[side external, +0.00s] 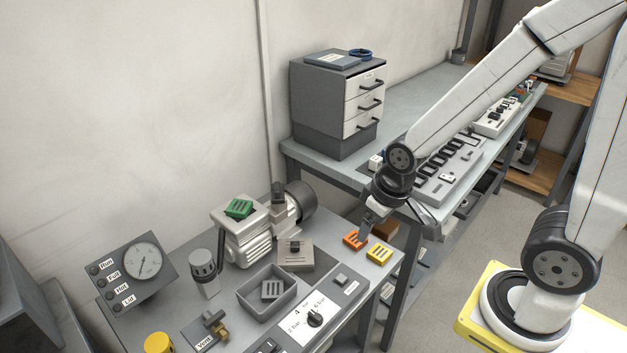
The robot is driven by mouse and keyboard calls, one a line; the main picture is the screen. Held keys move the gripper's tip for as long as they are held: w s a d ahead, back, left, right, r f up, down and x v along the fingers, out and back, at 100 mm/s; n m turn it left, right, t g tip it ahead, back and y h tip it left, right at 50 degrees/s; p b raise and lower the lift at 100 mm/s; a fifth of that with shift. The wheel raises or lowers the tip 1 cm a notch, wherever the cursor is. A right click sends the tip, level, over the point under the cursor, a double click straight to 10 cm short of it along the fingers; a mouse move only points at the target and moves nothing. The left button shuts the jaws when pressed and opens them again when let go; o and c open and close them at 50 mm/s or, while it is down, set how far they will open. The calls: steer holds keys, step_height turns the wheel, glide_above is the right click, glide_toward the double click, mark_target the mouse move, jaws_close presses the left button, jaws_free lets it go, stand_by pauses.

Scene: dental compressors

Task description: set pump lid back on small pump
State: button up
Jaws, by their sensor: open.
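A small grey-white ribbed pump (250,241) stands at the back of the near bench, with a dark cylinder at its right end. A green slotted lid (239,208) lies on its top. An orange slotted lid (355,240) and a yellow slotted lid (379,254) lie near the bench's right edge. A grey slotted lid (271,290) lies inside a grey tray (246,299). Which of these is the pump lid I cannot tell. My gripper (366,226) is open, pointing down just above or beside the orange lid; the exact gap is unclear.
A beige block with a dark knob (294,253) sits between pump and orange lid. In front are a pressure selector (314,319), brass valve (214,326), grey cylinder (204,274) and gauge panel (138,270). Behind, another bench holds a drawer cabinet (326,104).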

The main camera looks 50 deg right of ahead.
steer(key=w+d+f+n+t, duration=0.2)
steer(key=w+d+f, duration=0.15)
steer(key=w, duration=0.45)
steer(key=w+d+f+n+t, duration=0.2)
steer(key=w+d+f+t, duration=0.15)
steer(key=w, duration=0.45)
steer(key=n+y, duration=0.5)
steer(key=y, duration=0.4)
glide_toward(295, 251)
steer(key=shift+w+d+r+t, duration=0.15)
steer(key=shift+w+r+t, duration=0.15)
steer(key=shift+r, duration=0.15)
steer(key=shift+x, duration=1.3)
steer(key=shift+w, duration=0.1)
